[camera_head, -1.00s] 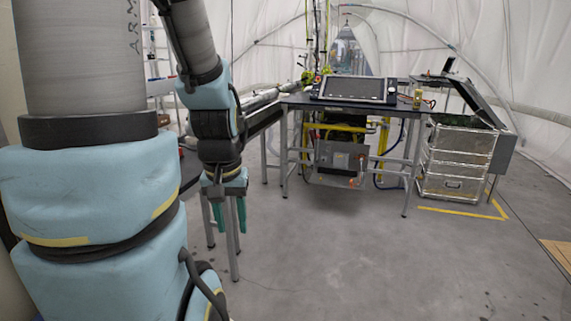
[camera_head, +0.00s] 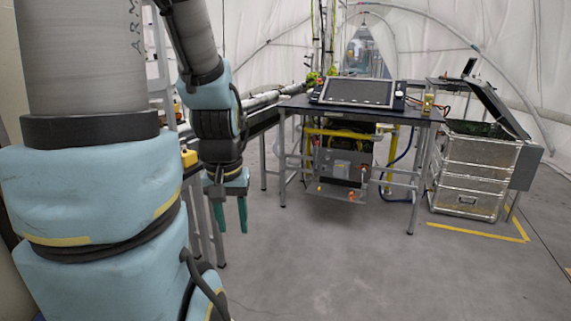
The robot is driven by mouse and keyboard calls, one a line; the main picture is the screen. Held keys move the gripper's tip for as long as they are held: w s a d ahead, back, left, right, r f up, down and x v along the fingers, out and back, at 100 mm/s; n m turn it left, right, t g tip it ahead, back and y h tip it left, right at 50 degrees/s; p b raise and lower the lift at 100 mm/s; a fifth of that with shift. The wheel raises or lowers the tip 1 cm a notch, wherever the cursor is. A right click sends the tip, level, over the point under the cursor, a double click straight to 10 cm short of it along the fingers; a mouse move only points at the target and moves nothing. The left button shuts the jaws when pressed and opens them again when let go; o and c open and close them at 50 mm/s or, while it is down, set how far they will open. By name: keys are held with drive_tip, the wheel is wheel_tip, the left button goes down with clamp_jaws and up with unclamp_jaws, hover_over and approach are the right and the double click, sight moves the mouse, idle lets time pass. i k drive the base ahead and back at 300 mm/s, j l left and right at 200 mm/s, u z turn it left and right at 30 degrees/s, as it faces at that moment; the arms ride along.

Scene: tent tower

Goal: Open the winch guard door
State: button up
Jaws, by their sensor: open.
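The winch guard door looks to be the grey metal panel (camera_head: 343,166) under the black-topped table, in front of a dark machine with yellow framing. It has small red or orange parts near its edges. Whether it is shut, and where its handle is, is too small to tell. My gripper (camera_head: 231,215) hangs at the left with its green fingers pointing down. The fingers are apart and nothing is between them. It is well to the left of the panel and nearer to me, touching nothing.
The black-topped table (camera_head: 408,113) carries a large tilted screen (camera_head: 357,92). A silver case stack (camera_head: 463,173) with an open lid stands to its right, inside yellow floor tape (camera_head: 478,232). Grey legs and rails stand behind my gripper. The floor in front of the table is clear.

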sight(341, 170)
drive_tip(key=i+l+u, duration=0.1)
drive_tip(key=i+l, duration=0.55)
drive_tip(key=i+l+u, duration=0.15)
drive_tip(key=i+l, duration=0.55)
drive_tip(key=i, duration=0.15)
drive_tip(key=i+l+u, duration=0.1)
drive_tip(key=i+l, duration=0.6)
drive_tip(key=i+l+u, duration=0.1)
drive_tip(key=i+l, duration=0.55)
drive_tip(key=l, duration=0.25)
drive_tip(key=i+l+u, duration=0.1)
drive_tip(key=i+l, duration=0.3)
drive_tip(key=i, duration=0.1)
